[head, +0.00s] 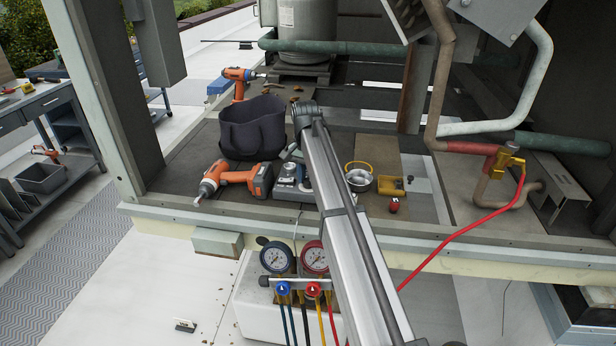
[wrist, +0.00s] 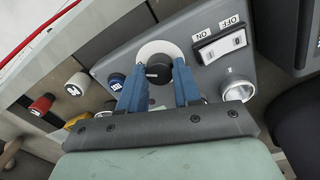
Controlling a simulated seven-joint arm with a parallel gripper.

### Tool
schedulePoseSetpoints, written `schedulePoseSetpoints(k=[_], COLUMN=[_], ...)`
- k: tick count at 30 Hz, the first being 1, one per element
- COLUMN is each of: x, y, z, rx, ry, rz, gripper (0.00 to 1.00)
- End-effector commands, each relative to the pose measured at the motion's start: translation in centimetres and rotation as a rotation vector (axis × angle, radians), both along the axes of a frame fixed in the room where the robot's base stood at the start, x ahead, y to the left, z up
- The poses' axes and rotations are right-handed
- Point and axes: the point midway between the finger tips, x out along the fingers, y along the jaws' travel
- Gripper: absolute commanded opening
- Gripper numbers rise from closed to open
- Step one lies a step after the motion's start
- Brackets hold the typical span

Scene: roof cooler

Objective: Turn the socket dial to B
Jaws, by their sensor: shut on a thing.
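A grey device box (wrist: 215,72) sits on the deck; in the head view the grey box (head: 285,188) is partly hidden by my arm. In the wrist view a round black dial (wrist: 158,70) stands on a white disc on its face. My gripper (wrist: 160,80) has its two blue fingers on either side of the dial, shut on it. The dial's pointer and any letter marks around it cannot be made out. An ON/OFF rocker switch (wrist: 222,46) and a round clear lamp or socket (wrist: 238,86) are to the dial's right. In the head view the fingertips are hidden.

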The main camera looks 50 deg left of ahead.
Motion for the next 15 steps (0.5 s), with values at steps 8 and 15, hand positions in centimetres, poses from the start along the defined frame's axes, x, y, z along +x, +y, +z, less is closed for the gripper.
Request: schedulePoseSetpoints(k=[8,15], x=[0.03,0.02], y=[0.01,0.01], z=[0.04,0.03], rx=[0.000,0.000], ry=[-0.001,-0.001], rz=[-0.001,-0.001], gripper=[0.02,0.50])
